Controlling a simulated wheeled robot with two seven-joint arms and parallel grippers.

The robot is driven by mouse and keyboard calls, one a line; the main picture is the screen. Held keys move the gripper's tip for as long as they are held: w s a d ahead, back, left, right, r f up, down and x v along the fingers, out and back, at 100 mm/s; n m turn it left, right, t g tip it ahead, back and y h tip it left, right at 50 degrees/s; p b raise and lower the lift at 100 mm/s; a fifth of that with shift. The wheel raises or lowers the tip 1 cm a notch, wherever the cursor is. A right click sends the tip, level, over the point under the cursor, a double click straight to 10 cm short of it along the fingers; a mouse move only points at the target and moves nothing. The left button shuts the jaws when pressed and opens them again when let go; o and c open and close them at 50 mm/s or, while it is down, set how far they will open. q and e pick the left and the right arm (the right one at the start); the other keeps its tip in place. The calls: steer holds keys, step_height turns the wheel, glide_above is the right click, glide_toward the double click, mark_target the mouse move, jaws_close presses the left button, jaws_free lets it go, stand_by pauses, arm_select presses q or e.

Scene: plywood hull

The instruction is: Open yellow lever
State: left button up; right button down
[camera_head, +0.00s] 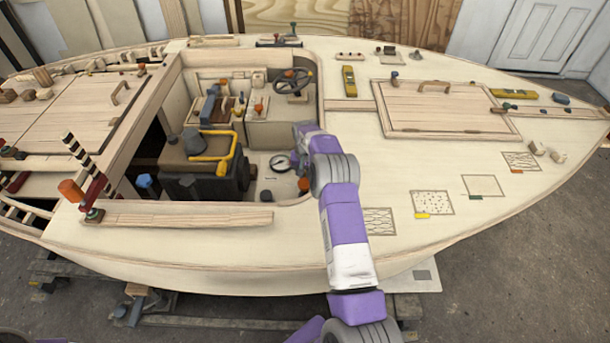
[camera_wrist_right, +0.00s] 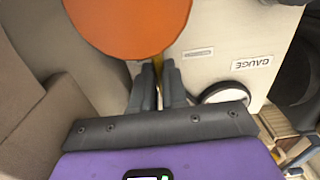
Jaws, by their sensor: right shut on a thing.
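My right arm reaches into the open cockpit in the head view. My right gripper (camera_wrist_right: 158,72) shows in the wrist view with its two dark fingers close together, shut on a narrow yellow piece (camera_wrist_right: 132,72), which I take to be the yellow lever. Most of it is hidden by the fingers and by a large orange round knob (camera_wrist_right: 128,22) just beyond them. I cannot tell whether knob and lever are joined. In the head view an orange knob (camera_head: 304,185) stands beside my wrist, and the lever itself is hidden. My left gripper is out of view.
A dark engine block with a bent yellow bar (camera_head: 225,160) stands to the left. A steering wheel (camera_head: 292,80) is behind. The cockpit rim (camera_head: 190,215) borders the opening.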

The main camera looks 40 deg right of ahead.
steer(key=c, duration=1.2)
jaws_free()
steer(key=shift+o, duration=0.2)
steer(key=shift+r, duration=0.1)
step_height(320, 180, up, 7)
steer(key=shift+r+p, duration=0.2)
steer(key=shift+p, duration=0.8)
steer(key=shift+r, duration=0.1)
